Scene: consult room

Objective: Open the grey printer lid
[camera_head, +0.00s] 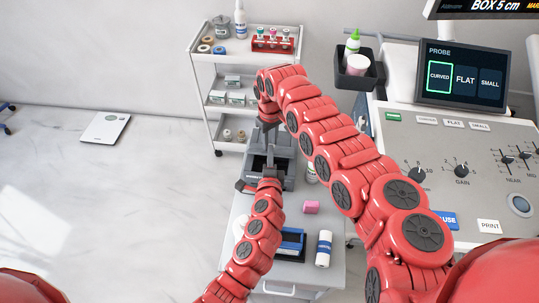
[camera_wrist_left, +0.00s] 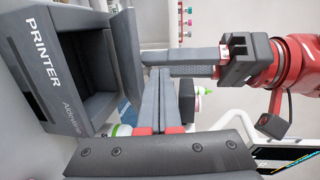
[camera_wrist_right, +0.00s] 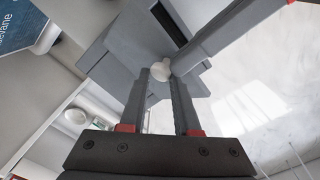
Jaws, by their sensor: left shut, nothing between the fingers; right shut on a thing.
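The grey printer (camera_head: 283,170) stands on the trolley top in the head view. In the left wrist view the printer (camera_wrist_left: 30,75) shows its lettered face and a dark open cavity, with the grey lid (camera_wrist_left: 127,60) standing up along one edge. My right gripper (camera_head: 269,128) reaches over from above and behind. In the right wrist view its fingers (camera_wrist_right: 160,78) stand apart around a pale round knob (camera_wrist_right: 160,70) against a grey panel, which I take as the lid. My left gripper (camera_head: 269,178) is close to the printer's front; its fingers (camera_wrist_left: 156,80) are together and empty.
The small trolley (camera_head: 240,215) also holds a pink block (camera_head: 311,207), a blue device (camera_head: 292,240) and a white bottle (camera_head: 324,248). A white shelf cart (camera_head: 235,70) stands behind. The ultrasound console (camera_head: 450,150) is at right. Floor at left is largely clear.

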